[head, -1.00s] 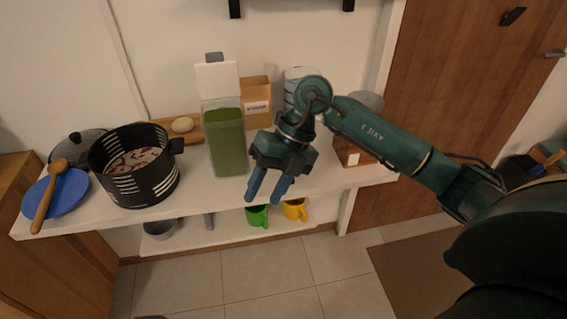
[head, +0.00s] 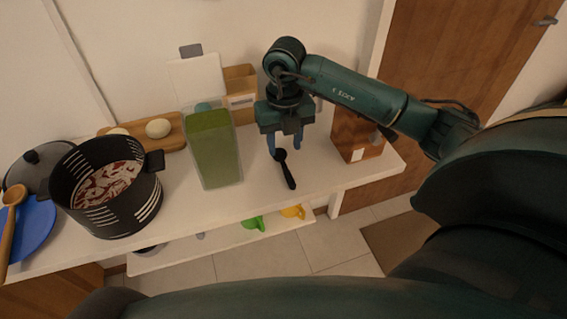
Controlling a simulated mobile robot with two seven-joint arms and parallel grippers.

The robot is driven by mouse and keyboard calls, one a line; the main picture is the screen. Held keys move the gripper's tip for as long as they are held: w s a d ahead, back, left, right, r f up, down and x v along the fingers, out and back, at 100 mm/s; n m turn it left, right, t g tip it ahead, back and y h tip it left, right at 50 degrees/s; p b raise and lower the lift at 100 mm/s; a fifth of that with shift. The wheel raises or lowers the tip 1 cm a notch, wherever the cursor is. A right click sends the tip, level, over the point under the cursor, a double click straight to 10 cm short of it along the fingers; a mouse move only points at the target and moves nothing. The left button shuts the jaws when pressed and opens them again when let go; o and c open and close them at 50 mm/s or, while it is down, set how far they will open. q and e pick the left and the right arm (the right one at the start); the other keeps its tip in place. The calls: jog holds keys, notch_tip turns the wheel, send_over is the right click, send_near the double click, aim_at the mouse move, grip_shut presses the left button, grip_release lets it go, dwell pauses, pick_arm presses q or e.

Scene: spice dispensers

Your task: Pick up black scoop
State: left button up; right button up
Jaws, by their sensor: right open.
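The black scoop (head: 287,172) lies on the white shelf top, to the right of the green-filled dispenser. Its round bowl end is toward the back and its handle points to the front. My right gripper (head: 285,145) is above the scoop's bowl end, pointing down, with its blue fingers apart on either side of it. I cannot tell whether the fingers touch the scoop. My left gripper is not in view.
The tall green-filled dispenser (head: 213,150) stands close to the left of my right gripper. A wooden box (head: 354,140) stands to the right. A black pot (head: 110,190), a blue plate (head: 38,222) and a wooden board (head: 172,138) are farther left. The shelf's front edge is near the scoop handle.

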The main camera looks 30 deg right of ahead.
aim_at(285, 165)
jog(key=f, duration=0.3)
jog(key=f+p, duration=0.1)
jog(key=f, duration=0.1)
jog(key=shift+s+a+f, duration=0.15)
jog(key=shift+s+f, duration=0.2)
jog(key=shift+s, duration=0.05)
grip_shut()
